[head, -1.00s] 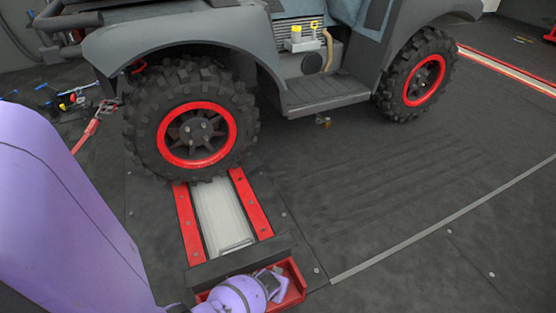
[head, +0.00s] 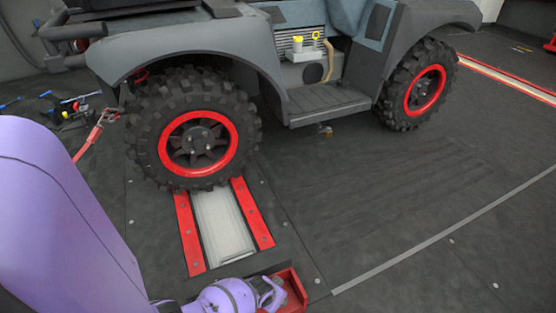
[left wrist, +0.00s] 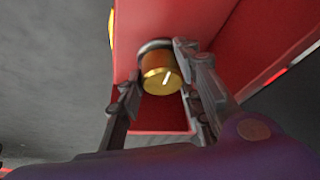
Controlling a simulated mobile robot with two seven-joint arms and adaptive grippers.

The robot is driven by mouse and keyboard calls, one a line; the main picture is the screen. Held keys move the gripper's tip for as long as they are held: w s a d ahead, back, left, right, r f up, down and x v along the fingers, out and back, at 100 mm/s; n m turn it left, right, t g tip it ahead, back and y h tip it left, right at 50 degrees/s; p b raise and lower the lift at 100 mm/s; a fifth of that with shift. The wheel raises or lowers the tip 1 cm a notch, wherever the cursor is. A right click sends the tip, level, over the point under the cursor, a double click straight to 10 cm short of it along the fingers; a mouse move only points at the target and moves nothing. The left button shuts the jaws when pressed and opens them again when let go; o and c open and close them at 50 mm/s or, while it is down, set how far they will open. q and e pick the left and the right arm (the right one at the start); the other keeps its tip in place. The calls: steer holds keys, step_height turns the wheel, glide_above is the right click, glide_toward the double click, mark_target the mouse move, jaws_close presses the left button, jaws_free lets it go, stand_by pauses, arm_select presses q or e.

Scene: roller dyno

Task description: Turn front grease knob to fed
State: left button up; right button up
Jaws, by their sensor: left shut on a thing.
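A brass grease knob (left wrist: 156,76) with a white pointer mark, in a dark ring, sits on a red housing (left wrist: 210,20) in the left wrist view. The mark leans up to the right. My left gripper (left wrist: 162,80) is shut on the knob, one finger on each side. In the head view my left gripper (head: 270,294) is at the red box (head: 294,284) at the front end of the roller unit; the knob is hidden there. I cannot read any label for its positions. My right gripper is not in view.
A grey off-road vehicle stands with its front wheel (head: 195,130) on the red-railed roller bed (head: 224,222). A red strap (head: 92,134) and several tools (head: 68,105) lie at the left. The dark floor (head: 400,210) to the right is clear.

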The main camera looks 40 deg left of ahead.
arm_select(q)
steer(key=o, duration=1)
steer(key=shift+w+d+r, duration=0.15)
steer(key=shift+w+d, duration=0.1)
steer(key=shift+d, duration=0.3)
steer(key=shift+o, duration=0.2)
steer(key=shift+a, duration=0.1)
steer(key=shift+s+a, duration=0.15)
steer(key=shift+a, duration=0.05)
steer(key=v, duration=1.2)
